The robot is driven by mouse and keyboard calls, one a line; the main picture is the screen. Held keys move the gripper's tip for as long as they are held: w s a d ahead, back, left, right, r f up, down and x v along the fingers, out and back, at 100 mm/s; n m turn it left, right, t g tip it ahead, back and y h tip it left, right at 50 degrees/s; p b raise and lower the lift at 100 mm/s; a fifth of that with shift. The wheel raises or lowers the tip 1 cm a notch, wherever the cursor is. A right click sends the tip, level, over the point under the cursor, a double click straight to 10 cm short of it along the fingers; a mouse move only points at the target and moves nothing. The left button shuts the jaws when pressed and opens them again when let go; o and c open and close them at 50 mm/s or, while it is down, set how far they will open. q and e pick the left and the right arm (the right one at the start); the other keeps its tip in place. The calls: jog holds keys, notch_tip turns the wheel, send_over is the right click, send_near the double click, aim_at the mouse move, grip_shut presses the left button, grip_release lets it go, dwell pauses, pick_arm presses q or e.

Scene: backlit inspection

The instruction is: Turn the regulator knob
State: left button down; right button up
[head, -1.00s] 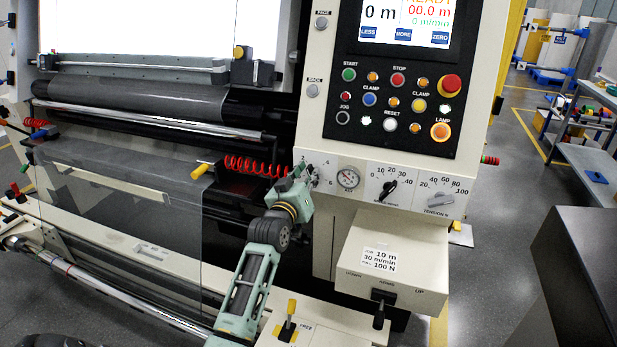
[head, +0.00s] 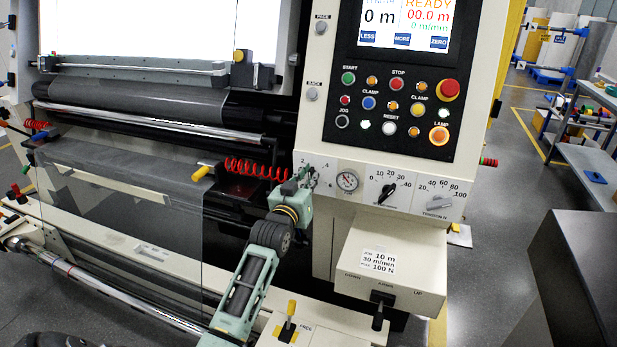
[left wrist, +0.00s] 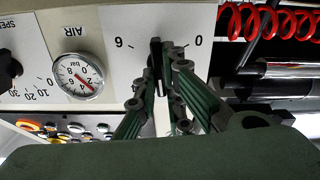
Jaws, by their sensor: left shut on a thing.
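The regulator knob (left wrist: 157,52) is a small dark shape on the white scale plate beside the AIR gauge. My left gripper (left wrist: 166,58) is shut on it, and the fingers hide most of it. The 6 and 0 of its scale show on either side in the left wrist view. In the head view, my left gripper (head: 305,178) is at the left end of the machine's lower panel, with 2, 4 and 6 showing around it. The round gauge (head: 347,180) with a red needle is just right of it. My right gripper is not in view.
A black dial (head: 387,193) and a grey tension dial (head: 438,200) sit further right on the panel. The button panel (head: 397,105) is above. A red coiled hose (head: 255,168) is close left of my gripper. A box with a lever (head: 390,262) juts out below.

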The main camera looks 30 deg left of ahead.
pick_arm(q)
jog(key=m, duration=0.3)
jog(key=m+p, duration=0.1)
jog(key=m, duration=0.1)
jog(key=m+p, duration=0.1)
jog(key=m, duration=0.2)
jog(key=shift+w+d+f+m, duration=0.1)
jog(key=shift+d+m, duration=0.2)
jog(key=shift+d, duration=0.05)
jog(key=shift+m, duration=0.3)
jog(key=c, duration=1.9)
grip_release()
jog(key=shift+o, duration=0.2)
jog(key=v, duration=1.2)
jog(key=shift+f, duration=0.1)
